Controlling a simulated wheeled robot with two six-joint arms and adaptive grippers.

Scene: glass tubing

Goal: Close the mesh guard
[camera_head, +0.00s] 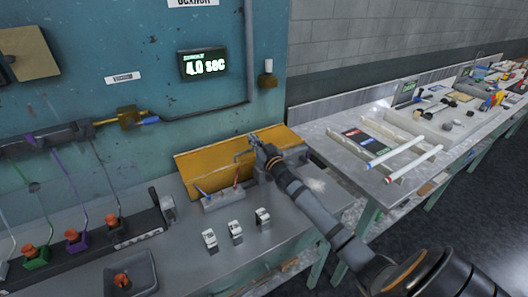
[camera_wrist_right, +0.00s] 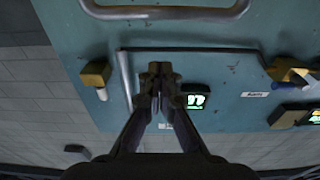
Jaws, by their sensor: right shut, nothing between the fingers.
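A yellow-orange panel (camera_head: 210,166) leans low against the teal wall at the back of the bench. It looks like the mesh guard, but I make out no mesh on it. A thin grey bar like a handle (camera_head: 241,156) shows in front of it. My right gripper (camera_head: 254,139) is at the panel's upper edge, close to this bar, and hides part of the panel. In the right wrist view my right gripper (camera_wrist_right: 160,70) is shut and empty, below a grey bent bar (camera_wrist_right: 165,12), not around it. My left gripper is out of view.
A lit display (camera_head: 204,65) and a yellow block with a white knob (camera_head: 267,75) are on the wall. A small holder (camera_head: 223,201) and several white clips (camera_head: 235,229) stand on the bench (camera_head: 190,255). Another table with white tubes (camera_head: 395,152) is at right.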

